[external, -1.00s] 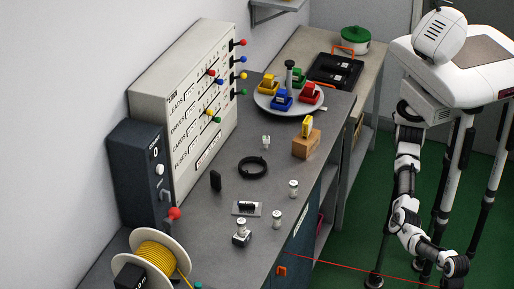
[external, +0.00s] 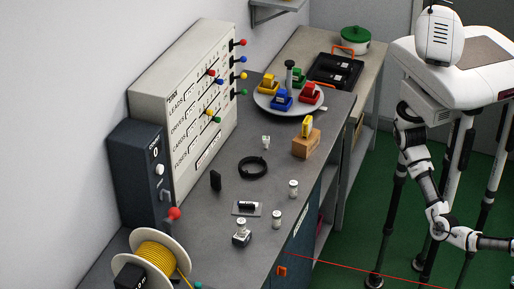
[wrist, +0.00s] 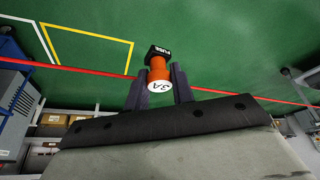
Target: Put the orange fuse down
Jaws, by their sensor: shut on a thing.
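The orange fuse (wrist: 158,69) shows in the wrist view, with a black end block marked FUSE and a white end marked 3A. My gripper (wrist: 158,84) is shut on it, one dark finger on each side. The fuse is held over the green floor, clear of any surface. In the external view my forearm reaches out of the right edge, so the gripper and fuse are hidden there.
The grey workbench (external: 225,205) carries several white-capped jars, a black cable coil (external: 253,167), a wooden block (external: 306,144), a round tray (external: 262,104) of coloured blocks and a yellow cable reel (external: 150,262). Green floor (external: 345,225) lies between bench and me.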

